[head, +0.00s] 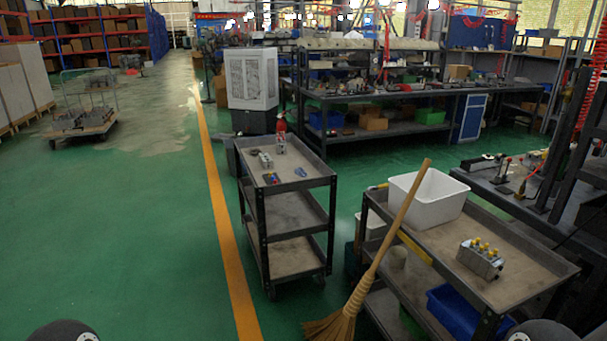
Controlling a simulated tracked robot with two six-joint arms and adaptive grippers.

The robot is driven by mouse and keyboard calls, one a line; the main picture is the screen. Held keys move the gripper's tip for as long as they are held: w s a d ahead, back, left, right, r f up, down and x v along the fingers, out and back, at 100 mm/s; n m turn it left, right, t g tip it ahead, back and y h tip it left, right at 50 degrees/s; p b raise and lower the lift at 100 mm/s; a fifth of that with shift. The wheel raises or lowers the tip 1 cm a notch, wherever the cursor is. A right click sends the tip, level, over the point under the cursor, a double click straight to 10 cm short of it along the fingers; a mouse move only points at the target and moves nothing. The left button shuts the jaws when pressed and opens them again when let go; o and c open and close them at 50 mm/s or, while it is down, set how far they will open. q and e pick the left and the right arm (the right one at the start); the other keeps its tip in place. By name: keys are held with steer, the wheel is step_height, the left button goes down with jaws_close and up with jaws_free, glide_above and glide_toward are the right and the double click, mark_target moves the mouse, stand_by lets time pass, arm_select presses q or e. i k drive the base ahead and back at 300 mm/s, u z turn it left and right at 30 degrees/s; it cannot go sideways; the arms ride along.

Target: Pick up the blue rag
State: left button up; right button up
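I cannot make out a blue rag for certain. A small blue item (300,172) lies on the top shelf of the tall grey cart (312,183) in the middle, too small to identify. Beside it on the left lies a dark item with red and blue spots (271,179). Neither gripper shows. Only dark rounded parts of my arms appear at the bottom left and bottom right edges.
A second cart (530,262) at the right holds a white bin (428,198) and a valve block with yellow caps (481,259). A straw broom (352,300) leans against it. Workbenches stand behind.

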mark_target(298, 172)
steer(key=z, duration=0.65)
steer(key=i, duration=0.1)
steer(key=u, duration=2.2)
steer(key=i, duration=5.35)
steer(key=z, duration=0.05)
